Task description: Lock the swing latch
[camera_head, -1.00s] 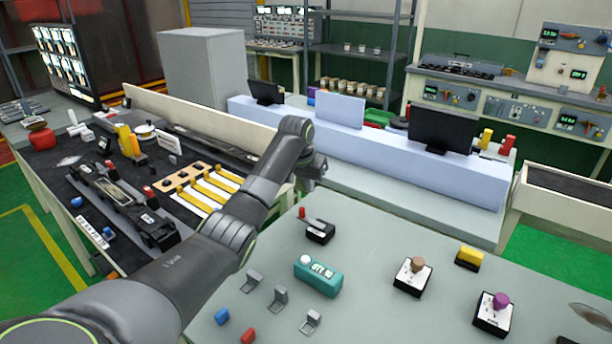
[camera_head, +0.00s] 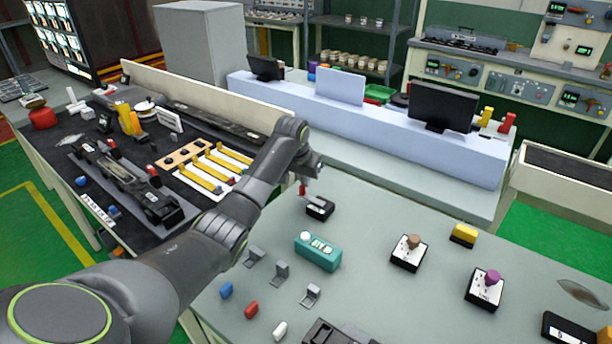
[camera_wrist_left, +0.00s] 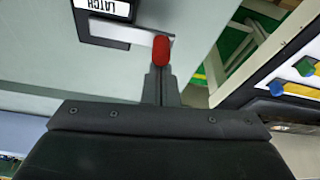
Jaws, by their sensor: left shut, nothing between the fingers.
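The swing latch (camera_head: 320,208) is a small black block with a red-tipped handle (camera_head: 302,188), on the grey table near its far left edge. In the left wrist view its label plate reading LATCH (camera_wrist_left: 105,8) is at the top, and the red tip (camera_wrist_left: 161,50) stands right at my fingertips. My left gripper (camera_head: 309,180) is over the latch, its fingers beside the red handle in the head view. In the wrist view the fingers of this gripper (camera_wrist_left: 160,72) are together, with nothing held between them; whether they touch the red tip I cannot tell. My right gripper is out of view.
A teal box (camera_head: 318,251) with a white button stands in front of the latch. Several small grey hooks, switches and a yellow block (camera_head: 464,235) are spread over the table. A dark workbench (camera_head: 60,150) with fixtures lies left, beyond a gap.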

